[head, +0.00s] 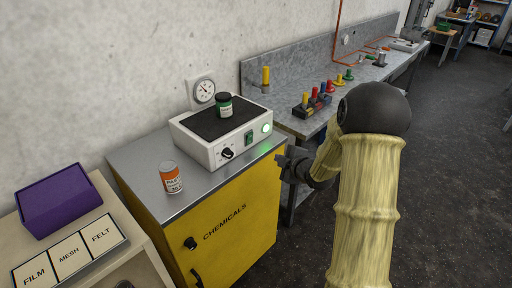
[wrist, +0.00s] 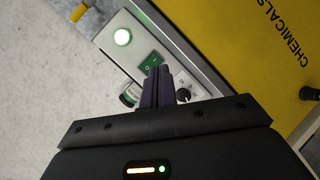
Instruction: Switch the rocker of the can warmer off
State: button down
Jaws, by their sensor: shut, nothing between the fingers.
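The can warmer (head: 205,151) is a white box with a dark top, standing on the yellow chemicals cabinet. Its green rocker (head: 249,138) is on the front face, between a black knob (head: 227,153) and a glowing green lamp (head: 266,128). In the wrist view the rocker (wrist: 151,63) lies just beyond my fingertips, with the lit lamp (wrist: 122,37) to its upper left. Which side of the rocker is pressed in is too small to tell. My gripper (head: 284,162) is shut and empty, in front of the warmer's right end; contact with the rocker is not visible.
A green can with a dark lid (head: 224,105) stands on the warmer. An orange and white can (head: 171,178) stands on the cabinet top (head: 138,155) at the left. A workbench (head: 295,122) with a rack of coloured tools (head: 312,104) is behind my arm. Floor is clear at right.

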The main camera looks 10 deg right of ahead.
aim_at(250, 137)
jog(key=f+n+t+y, duration=0.1)
jog(key=n+y, duration=0.1)
jog(key=n, duration=0.1)
jog(key=d+f+n+t+y+b, duration=0.1)
jog(key=n+y, duration=0.2)
jog(key=w+d+f+n+t+y+b, duration=0.1)
jog(key=n+y, duration=0.1)
jog(key=n, duration=0.1)
jog(key=shift+w+d+f+y, duration=0.1)
jog(key=shift+y, duration=0.3)
jog(key=p+x, duration=0.1)
jog(key=x, duration=0.3)
jog(key=p+x, duration=0.1)
jog(key=x, duration=0.3)
jog(key=p+x, duration=0.1)
jog(key=x, duration=0.4)
jog(key=shift+w+r+p, duration=0.15)
jog(key=shift+r+p, duration=0.15)
jog(key=shift+p, duration=0.05)
jog(key=shift+w, duration=0.35)
